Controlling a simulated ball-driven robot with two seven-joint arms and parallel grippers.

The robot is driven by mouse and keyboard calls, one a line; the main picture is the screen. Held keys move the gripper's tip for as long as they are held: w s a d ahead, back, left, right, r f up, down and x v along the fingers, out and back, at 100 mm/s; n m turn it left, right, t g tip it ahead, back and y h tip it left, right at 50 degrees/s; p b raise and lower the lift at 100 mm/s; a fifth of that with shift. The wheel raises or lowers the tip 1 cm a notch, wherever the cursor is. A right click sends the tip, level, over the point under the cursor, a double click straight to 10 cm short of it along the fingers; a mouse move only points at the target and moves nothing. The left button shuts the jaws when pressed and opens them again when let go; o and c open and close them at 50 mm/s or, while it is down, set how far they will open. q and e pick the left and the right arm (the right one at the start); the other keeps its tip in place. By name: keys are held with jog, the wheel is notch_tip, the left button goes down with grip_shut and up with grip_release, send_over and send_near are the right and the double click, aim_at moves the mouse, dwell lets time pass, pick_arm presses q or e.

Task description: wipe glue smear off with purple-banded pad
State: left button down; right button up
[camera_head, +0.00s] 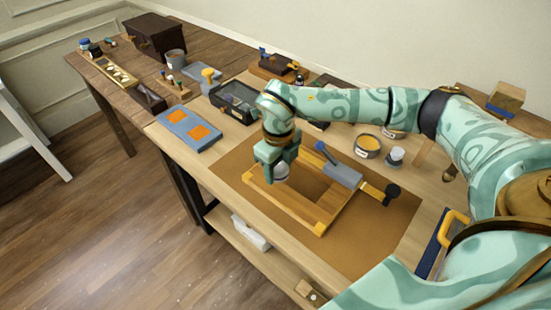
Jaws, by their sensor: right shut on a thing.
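My right gripper (279,160) is shut on a small pale grey-white rounded thing (282,175), probably the pad. Its purple band cannot be made out, as the fingers cover its upper part. The gripper points down over the left part of a wooden frame (318,227) that lies on a brown mat (375,235). I cannot tell whether the pad touches the frame's inner panel (307,183). No glue smear can be made out; the gripper and arm hide part of the panel. My left gripper is not in view.
A grey tool with a blue handle (342,174) lies across the frame's far right side. A tin (367,146) and a small jar (395,157) stand behind. A blue board with orange squares (186,129) lies left. The mat's front right is clear.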

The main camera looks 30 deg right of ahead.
jog(key=shift+r+p, duration=0.65)
jog(key=shift+r, duration=0.5)
